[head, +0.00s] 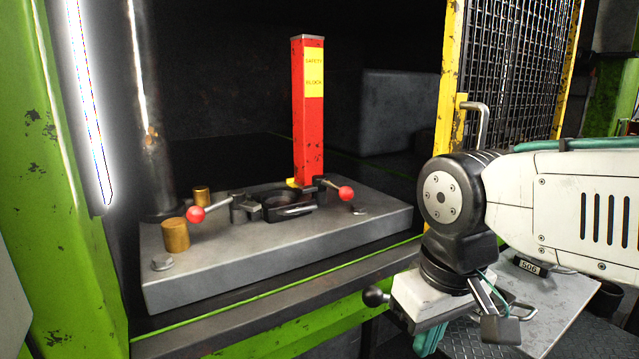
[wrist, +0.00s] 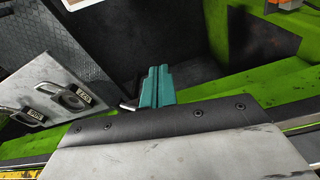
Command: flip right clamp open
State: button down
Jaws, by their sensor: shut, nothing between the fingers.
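The right clamp (head: 325,187) is on the grey die plate (head: 377,220), right of the dark round die (head: 283,202). Its lever ends in a red ball (head: 347,193) that points right and toward the front. The left clamp (head: 240,207) has a similar red ball (head: 195,214) on the other side. I cannot tell for sure how far the right clamp's arm reaches over the die. My gripper (head: 428,342) is low in front of the press, to the right of the plate and apart from the clamp. Its teal fingers (wrist: 155,88) are together and empty in the wrist view.
A red safety block (head: 308,115) stands upright behind the right clamp. Brass cylinders (head: 175,235) stand at the plate's left. A yellow mesh guard (head: 505,75) rises at the right. A grey panel with handles (wrist: 45,97) lies beside my gripper.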

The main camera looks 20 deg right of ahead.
aim_at(325, 189)
jog(key=w+a+r+n+h, duration=0.3)
jog(key=w+a+r+n, duration=0.4)
jog(key=w+r+n, duration=0.3)
jog(key=w+a+r+n+h, duration=0.4)
jog(key=w+a+r+n, duration=0.3)
jog(key=w+r+n, duration=0.3)
notch_tip(325, 189, up, 3)
jog(key=shift+w+a+f+h, duration=0.1)
jog(key=shift+w+a+h, duration=0.2)
jog(key=shift+w, duration=0.95)
jog(key=x, duration=0.9)
jog(key=shift+d+f, duration=0.1)
jog(key=shift+d, duration=0.15)
jog(key=d, duration=0.1)
jog(key=d+f, duration=0.1)
jog(key=d, duration=0.1)
jog(key=shift+w+d+f, duration=0.1)
jog(key=shift+w+d, duration=0.05)
jog(key=shift+w, duration=0.1)
jog(key=shift+w+d+f, duration=0.1)
jog(key=shift+d, duration=0.4)
